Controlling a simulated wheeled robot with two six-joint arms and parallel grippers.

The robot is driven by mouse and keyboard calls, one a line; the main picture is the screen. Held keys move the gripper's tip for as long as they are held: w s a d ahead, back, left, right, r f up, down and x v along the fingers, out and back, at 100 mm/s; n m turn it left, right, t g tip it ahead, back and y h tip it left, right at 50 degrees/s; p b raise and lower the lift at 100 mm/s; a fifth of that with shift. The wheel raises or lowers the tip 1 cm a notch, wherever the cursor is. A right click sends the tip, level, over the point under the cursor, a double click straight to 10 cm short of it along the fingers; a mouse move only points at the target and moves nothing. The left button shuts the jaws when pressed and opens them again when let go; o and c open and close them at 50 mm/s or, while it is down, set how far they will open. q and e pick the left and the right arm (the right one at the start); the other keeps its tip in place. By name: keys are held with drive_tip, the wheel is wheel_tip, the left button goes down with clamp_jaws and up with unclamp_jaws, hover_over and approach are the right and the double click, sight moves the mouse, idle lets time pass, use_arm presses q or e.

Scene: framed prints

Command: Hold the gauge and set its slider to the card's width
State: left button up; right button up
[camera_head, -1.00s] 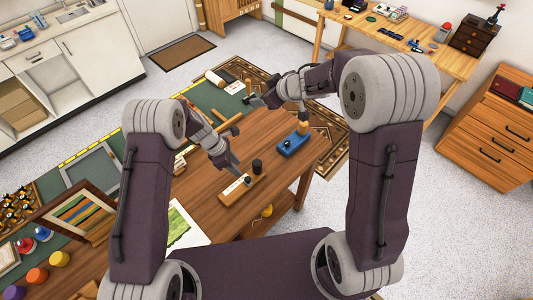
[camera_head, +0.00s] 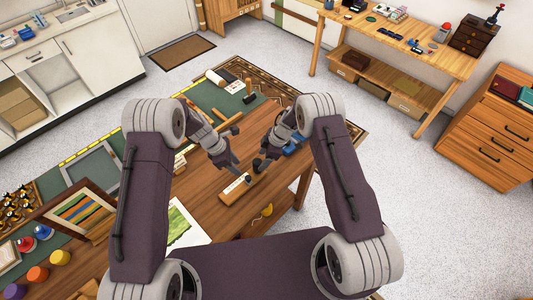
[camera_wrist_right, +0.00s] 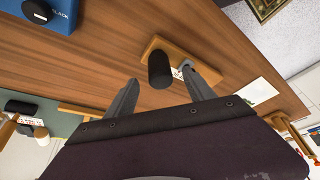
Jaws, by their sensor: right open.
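I cannot tell which item is the card.
A blue block (camera_head: 291,146) with a "BLACK" label stands behind my right gripper. A green picture sheet (camera_head: 184,226) lies at the table's front. A wooden frame (camera_head: 44,212) and several coloured pots stand at the left.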

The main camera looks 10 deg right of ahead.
sight(260, 161)
drive_tip(key=x, duration=0.4)
drive_tip(key=shift+f, duration=0.25)
drive_tip(key=shift+a+f, duration=0.2)
drive_tip(key=shift+f, duration=0.1)
